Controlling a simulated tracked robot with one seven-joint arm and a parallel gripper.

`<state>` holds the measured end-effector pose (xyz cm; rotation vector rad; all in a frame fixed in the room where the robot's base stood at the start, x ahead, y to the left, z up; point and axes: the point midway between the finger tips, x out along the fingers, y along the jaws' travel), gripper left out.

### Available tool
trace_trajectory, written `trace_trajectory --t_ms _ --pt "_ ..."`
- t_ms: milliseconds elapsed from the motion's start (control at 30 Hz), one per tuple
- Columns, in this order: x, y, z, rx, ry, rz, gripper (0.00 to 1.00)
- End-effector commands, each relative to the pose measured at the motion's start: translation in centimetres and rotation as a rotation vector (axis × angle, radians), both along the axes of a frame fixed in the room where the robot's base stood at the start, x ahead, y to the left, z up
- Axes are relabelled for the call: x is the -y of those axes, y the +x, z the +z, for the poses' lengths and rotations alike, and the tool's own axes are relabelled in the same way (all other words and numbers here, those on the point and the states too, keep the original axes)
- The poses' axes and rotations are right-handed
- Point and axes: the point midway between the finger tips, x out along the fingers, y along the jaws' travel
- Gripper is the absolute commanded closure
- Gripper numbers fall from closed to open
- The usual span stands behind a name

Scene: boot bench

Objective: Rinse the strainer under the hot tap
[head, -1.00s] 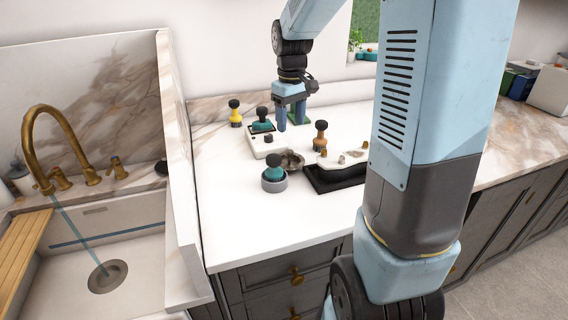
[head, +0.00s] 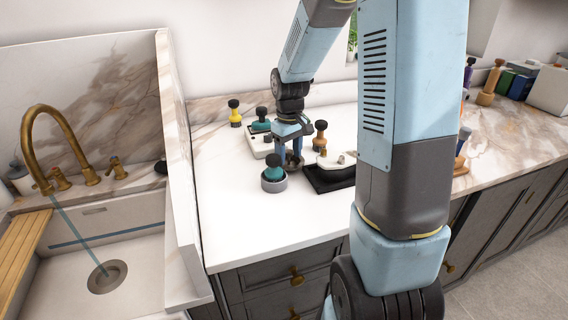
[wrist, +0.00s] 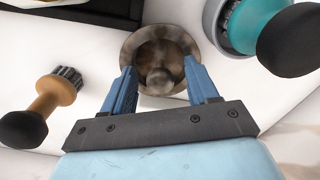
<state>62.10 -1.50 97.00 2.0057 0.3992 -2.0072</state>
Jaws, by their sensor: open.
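A round, brownish metal bowl, which looks like the strainer (wrist: 160,48), stands on the white counter with a knob-like lump in it. In the head view it is mostly hidden behind my gripper (head: 288,158). In the wrist view my gripper (wrist: 162,85) is open, its blue fingers at the near left and right of the bowl's rim; I cannot tell if they touch it. The brass tap (head: 55,118) arches over the sink at left, and a thin bluish stream falls from it to the drain. Small handles flank it; which is hot is unclear.
A teal-knobbed tool in a grey cup (head: 273,180) stands close beside the bowl. A black tray (head: 330,176) and an orange-handled brush (wrist: 52,97) are near too. A marble upstand (head: 180,170) separates counter from sink (head: 110,245). The front counter is clear.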

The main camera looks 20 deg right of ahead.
Motion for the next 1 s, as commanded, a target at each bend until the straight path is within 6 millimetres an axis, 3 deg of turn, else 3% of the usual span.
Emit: trace_trajectory --t_ms 200,800,1000 --pt "-0.01 0.00 -0.06 0.000 0.000 0.000 0.41" --pt "-0.05 -0.02 -0.05 -0.001 0.000 0.001 0.98" --pt "-0.06 -0.01 -0.04 -0.001 0.000 0.001 1.00"
